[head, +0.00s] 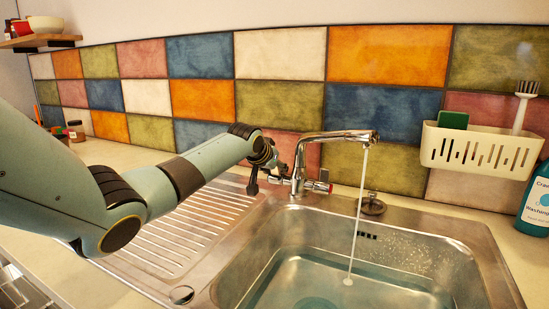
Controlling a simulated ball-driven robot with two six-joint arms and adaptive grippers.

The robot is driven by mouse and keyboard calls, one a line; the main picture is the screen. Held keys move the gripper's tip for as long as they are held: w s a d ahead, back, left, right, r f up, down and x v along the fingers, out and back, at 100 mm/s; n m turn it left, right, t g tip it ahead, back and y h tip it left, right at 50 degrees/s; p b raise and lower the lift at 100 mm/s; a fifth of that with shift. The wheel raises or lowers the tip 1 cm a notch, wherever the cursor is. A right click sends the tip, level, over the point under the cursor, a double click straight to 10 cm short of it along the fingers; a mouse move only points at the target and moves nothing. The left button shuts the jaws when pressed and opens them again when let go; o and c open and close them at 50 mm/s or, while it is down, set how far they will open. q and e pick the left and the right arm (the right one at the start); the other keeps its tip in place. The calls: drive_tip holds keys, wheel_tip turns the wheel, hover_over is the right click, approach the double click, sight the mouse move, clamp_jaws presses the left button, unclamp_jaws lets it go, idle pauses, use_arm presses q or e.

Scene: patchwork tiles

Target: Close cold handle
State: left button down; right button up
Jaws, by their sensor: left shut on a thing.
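The chrome tap (300,165) stands at the back edge of the steel sink, its spout reaching right. A stream of water (358,225) runs from the spout into the basin. A short handle with a red mark (317,187) shows on the right side of the tap's base. My left gripper (276,172) is at the left side of the tap's base, shut on the handle there. The gripper mostly hides that handle, and I cannot see its colour mark. My right gripper is not in view.
The steel sink basin (470,262) holds water, with a ribbed drainer (185,235) left of it. A white wall caddy (478,150) holds a green sponge and a brush. A blue bottle (536,205) stands at the right edge. Small jars (76,131) stand at the back left.

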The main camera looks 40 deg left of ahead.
use_arm(q)
drive_tip(key=shift+w+d+g+h+p, duration=0.4)
drive_tip(key=shift+g+p, duration=0.15)
drive_tip(key=shift+g, duration=0.15)
drive_tip(key=shift+f+g, duration=0.1)
drive_tip(key=shift+g, duration=0.2)
drive_tip(key=shift+w+f+g+h, duration=0.2)
drive_tip(key=shift+f+g+h, duration=0.1)
drive_tip(key=shift+g, duration=0.6)
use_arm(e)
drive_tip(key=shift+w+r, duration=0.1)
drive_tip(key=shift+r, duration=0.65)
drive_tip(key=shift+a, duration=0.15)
use_arm(q)
drive_tip(key=c, duration=1.2)
unclamp_jaws()
drive_tip(key=shift+w+d, duration=0.1)
drive_tip(key=shift+d, duration=0.05)
drive_tip(key=shift+o, duration=0.6)
